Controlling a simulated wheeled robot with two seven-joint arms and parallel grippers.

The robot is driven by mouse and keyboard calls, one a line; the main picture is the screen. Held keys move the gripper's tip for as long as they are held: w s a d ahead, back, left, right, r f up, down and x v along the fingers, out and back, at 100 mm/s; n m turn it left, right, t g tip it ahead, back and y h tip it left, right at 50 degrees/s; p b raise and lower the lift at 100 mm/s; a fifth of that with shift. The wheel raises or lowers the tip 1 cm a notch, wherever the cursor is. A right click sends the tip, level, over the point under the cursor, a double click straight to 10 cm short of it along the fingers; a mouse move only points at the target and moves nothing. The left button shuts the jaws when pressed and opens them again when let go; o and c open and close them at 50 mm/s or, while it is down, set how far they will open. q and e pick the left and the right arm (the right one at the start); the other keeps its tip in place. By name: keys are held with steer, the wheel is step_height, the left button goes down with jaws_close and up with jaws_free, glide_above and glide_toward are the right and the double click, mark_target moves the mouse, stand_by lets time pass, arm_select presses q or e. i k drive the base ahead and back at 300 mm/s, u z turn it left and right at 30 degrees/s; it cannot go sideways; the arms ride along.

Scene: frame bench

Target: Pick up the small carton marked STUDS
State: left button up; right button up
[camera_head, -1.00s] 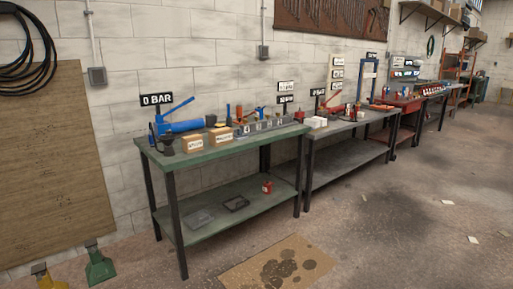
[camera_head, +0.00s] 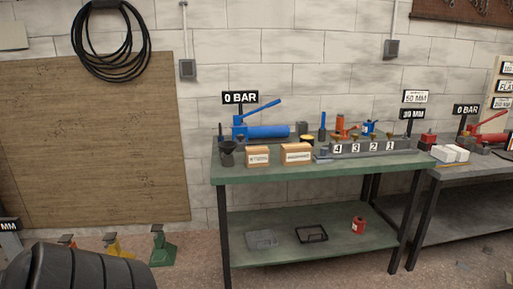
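Two small brown cartons stand side by side on the green bench top (camera_head: 350,168). The left carton (camera_head: 258,163) has a short white label that may read STUDS, but the print is too blurred to be sure. The right carton (camera_head: 296,159) is a little wider and has a longer label, also blurred. Both cartons are upright, near the bench's front edge at its left end. Neither of my grippers is in view.
A dark funnel-like piece (camera_head: 227,157) stands left of the cartons. A blue pump (camera_head: 262,131) lies behind them, and a numbered grey block (camera_head: 365,147) is to their right. Bare floor shows before the bench.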

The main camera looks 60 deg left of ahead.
mark_target(255, 156)
steer(key=u, duration=0.7)
steer(key=i, duration=1.6)
steer(key=u, duration=1.2)
